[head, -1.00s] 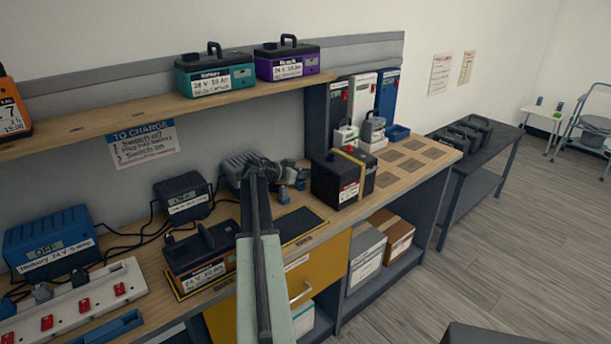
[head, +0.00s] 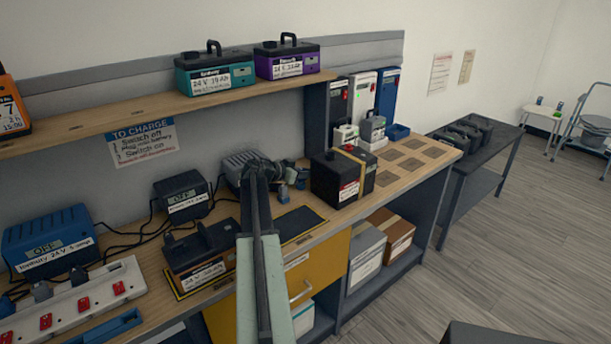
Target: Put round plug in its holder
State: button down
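My arm reaches over the bench, and my gripper (head: 278,172) is at its far end near the wall, beside a grey charger (head: 236,166). The fingers are small and dark, and I cannot make out whether they are open or shut. Small blue-grey pieces (head: 284,191) show just below and right of the gripper. One may be the round plug or its holder, but I cannot tell which, nor whether the gripper touches them. My arm hides part of the bench there.
A black battery (head: 203,250) stands left of my arm, and a strapped black battery (head: 340,178) stands right. A blue charger (head: 50,242), a dark charger (head: 184,197) and a white socket strip (head: 75,300) are at left. A shelf (head: 130,113) overhangs the bench. An empty dark mat (head: 298,224) lies right of my arm.

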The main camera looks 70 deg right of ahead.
jog(key=shift+f+b, duration=0.6)
jog(key=shift+f, duration=0.05)
jog(key=c, duration=1.2)
grip_release()
jog(key=shift+r, duration=0.1)
jog(key=p+v, duration=0.3)
jog(key=v, duration=0.4)
jog(key=shift+w+a+r, duration=0.1)
jog(key=shift+a+r, duration=0.1)
jog(key=shift+r, duration=0.05)
jog(key=shift+w+a+f, duration=0.1)
jog(key=shift+a, duration=0.05)
